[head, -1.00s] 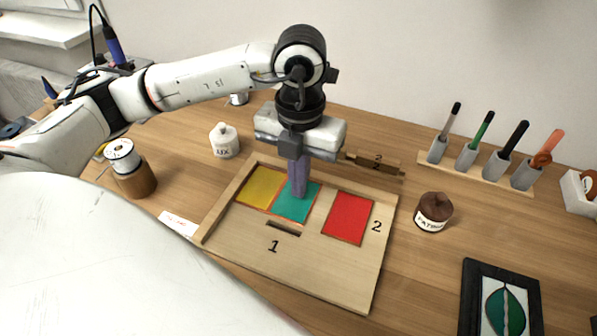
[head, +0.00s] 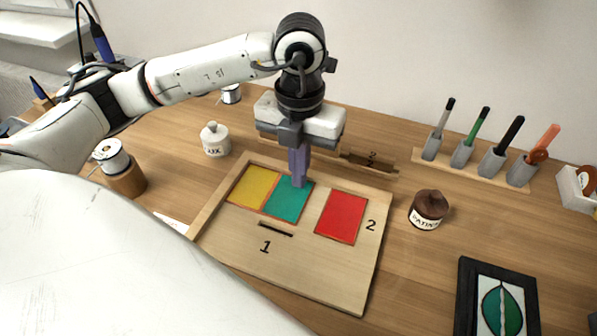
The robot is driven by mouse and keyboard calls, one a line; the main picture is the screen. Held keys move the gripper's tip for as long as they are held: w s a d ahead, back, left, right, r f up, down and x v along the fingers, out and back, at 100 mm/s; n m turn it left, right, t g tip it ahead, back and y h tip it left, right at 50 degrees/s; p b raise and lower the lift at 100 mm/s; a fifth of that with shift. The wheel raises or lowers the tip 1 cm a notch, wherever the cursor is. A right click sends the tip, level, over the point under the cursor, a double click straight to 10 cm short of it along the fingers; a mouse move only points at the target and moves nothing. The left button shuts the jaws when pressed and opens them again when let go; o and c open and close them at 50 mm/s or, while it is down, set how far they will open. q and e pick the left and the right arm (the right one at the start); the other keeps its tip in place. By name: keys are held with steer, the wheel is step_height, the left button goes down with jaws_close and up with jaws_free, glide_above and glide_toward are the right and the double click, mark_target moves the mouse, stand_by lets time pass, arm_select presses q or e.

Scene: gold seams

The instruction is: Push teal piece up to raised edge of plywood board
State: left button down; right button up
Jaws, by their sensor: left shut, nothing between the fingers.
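The teal piece (head: 288,204) lies flat on the plywood board (head: 310,274), between the yellow piece (head: 253,187) and the red piece (head: 341,217). Its left side is against or very near the yellow piece; a clear gap separates it from the red one. The raised edge (head: 221,196) runs along the board's left and far sides. My left gripper (head: 299,182) is shut and empty, pointing down at the teal piece's far right corner. Whether its tips touch the piece cannot be told. My right gripper is out of view.
A white lidded jar (head: 215,140) stands behind the board's left side. A brown jar (head: 428,210) stands right of the board, and a pen rack (head: 470,170) is at the back right. A dark frame with a leaf (head: 497,300) lies at the front right.

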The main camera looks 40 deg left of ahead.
arm_select(q)
steer(key=shift+w+a+f, duration=0.1)
steer(key=shift+w+f, duration=0.15)
steer(key=shift+w, duration=0.05)
steer(key=c, duration=2)
jaws_free()
steer(key=shift+c, duration=0.2)
steer(key=shift+s+a, duration=0.1)
steer(key=shift+a, duration=0.1)
step_height(320, 180, up, 11)
steer(key=p, duration=0.1)
steer(key=shift+d, duration=0.35)
steer(key=shift+f, duration=0.1)
